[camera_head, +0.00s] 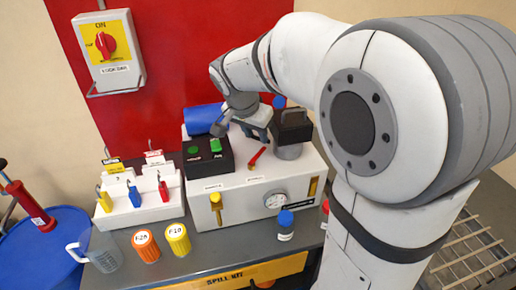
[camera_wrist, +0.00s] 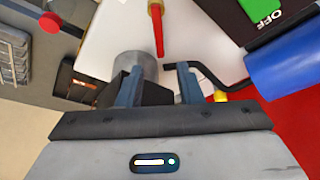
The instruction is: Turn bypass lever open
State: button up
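A red lever (camera_head: 257,156) lies slanted on top of the white machine (camera_head: 240,185), with a small label beside it; I take it for the bypass lever, but cannot read the label. In the wrist view the red lever (camera_wrist: 157,30) has a yellow end and points toward the gap between my fingers. My gripper (camera_wrist: 160,69) is open, its two blue-grey fingers apart. It touches nothing that I can make out. In the head view my gripper (camera_head: 260,132) hangs just above and behind the lever, partly hidden by my wrist.
A black block (camera_wrist: 150,92) on a grey cylinder (camera_wrist: 133,65) stands close to my left finger. A bent black rod (camera_wrist: 210,75) is near the right finger. A black switch box (camera_head: 207,155) and blue cylinder (camera_head: 203,118) stand left of the lever.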

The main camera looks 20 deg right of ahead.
aim_at(262, 150)
jog(key=x, duration=0.6)
jog(key=shift+f, duration=0.2)
grip_shut()
jog(key=shift+w+a, duration=0.1)
dwell(0.4)
